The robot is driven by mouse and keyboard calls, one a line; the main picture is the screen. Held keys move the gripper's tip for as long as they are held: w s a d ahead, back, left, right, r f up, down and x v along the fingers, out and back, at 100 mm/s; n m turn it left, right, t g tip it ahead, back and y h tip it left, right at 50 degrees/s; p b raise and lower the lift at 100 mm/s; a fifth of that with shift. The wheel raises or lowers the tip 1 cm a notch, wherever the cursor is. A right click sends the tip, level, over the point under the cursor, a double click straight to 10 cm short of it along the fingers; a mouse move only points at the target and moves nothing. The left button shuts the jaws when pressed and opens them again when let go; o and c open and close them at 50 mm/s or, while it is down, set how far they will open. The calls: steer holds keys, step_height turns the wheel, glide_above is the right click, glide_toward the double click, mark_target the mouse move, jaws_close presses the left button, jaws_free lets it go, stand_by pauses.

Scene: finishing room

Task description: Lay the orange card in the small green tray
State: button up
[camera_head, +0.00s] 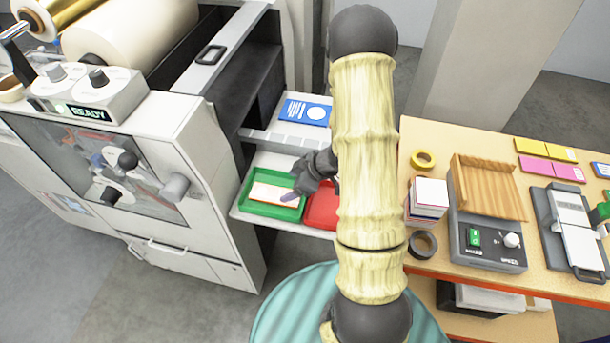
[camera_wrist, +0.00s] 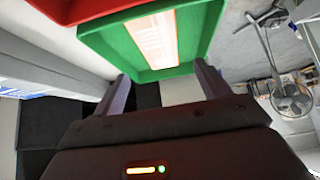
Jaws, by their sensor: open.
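The small green tray (camera_head: 252,210) sits on the machine's white side shelf in the head view. The orange card (camera_head: 270,193), pale across its middle, lies in it. In the wrist view the green tray (camera_wrist: 100,43) is at the top, with the card (camera_wrist: 153,38) inside. My gripper (camera_head: 294,182) is at the tray's right side, its fingers by the card's right end. In the wrist view my gripper (camera_wrist: 163,82) has its fingers apart with nothing between them, and the card lies beyond them. Whether a finger touches the tray cannot be told.
A red tray (camera_head: 322,208) stands right beside the green one, partly behind my arm. A blue card (camera_head: 305,111) lies farther back on the machine. The workbench (camera_head: 437,178) at the right holds tape rolls, a card stack, a wooden tray and several coloured cards.

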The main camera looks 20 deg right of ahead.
steer(key=v, duration=0.6)
steer(key=shift+d+r, duration=0.1)
steer(key=shift+r, duration=0.05)
steer(key=shift+s, duration=0.2)
